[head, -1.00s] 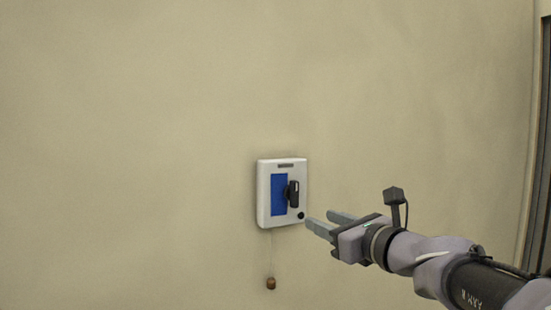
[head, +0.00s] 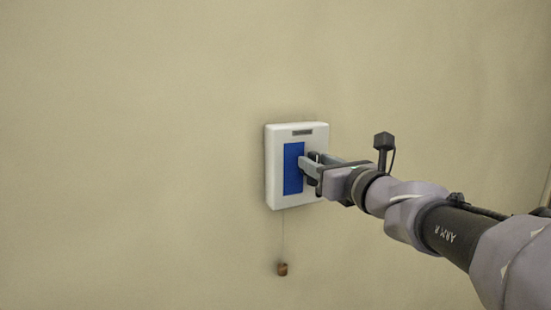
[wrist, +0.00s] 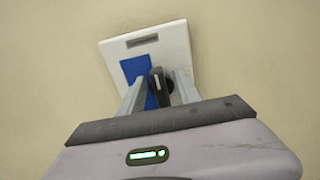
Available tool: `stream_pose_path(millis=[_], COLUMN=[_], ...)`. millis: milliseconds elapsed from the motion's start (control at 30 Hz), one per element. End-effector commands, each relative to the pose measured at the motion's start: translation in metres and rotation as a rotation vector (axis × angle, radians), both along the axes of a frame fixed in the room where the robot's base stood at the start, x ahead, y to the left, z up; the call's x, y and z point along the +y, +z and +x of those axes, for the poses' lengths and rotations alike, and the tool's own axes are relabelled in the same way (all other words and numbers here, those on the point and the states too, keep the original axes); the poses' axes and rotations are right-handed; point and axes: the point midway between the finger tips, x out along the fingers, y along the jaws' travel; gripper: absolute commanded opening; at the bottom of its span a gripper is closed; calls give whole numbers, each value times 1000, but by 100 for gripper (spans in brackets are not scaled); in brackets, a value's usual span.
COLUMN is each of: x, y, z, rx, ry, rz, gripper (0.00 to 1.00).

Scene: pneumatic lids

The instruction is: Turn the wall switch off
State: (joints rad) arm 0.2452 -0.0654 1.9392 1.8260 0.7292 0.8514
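The wall switch is a white box (head: 274,168) with a blue panel (head: 292,168) and a black lever (wrist: 158,84) on its face. In the wrist view the box (wrist: 172,45) looks tilted and the lever stands roughly upright. My gripper (head: 309,165) is at the switch, coming from the right. Its two fingers (wrist: 158,92) are apart, one on each side of the lever. A gap shows between the left finger and the lever; the right finger is close to it, and I cannot tell whether they touch. In the head view the fingers hide most of the lever.
A small brown weight (head: 282,269) hangs on a thin cord below the box. The beige wall (head: 130,150) around the switch is bare. A dark edge shows at the far right of the head view.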

Motion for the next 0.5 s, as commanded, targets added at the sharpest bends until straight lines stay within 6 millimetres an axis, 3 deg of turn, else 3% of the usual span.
stream_pose_path(millis=[233, 433, 500], x=[0, 0, 0], y=[1, 1, 1], z=[0, 0, 0], rx=[-1, -1, -1], ry=[0, 0, 0], rz=[0, -1, 0], gripper=[40, 3, 0])
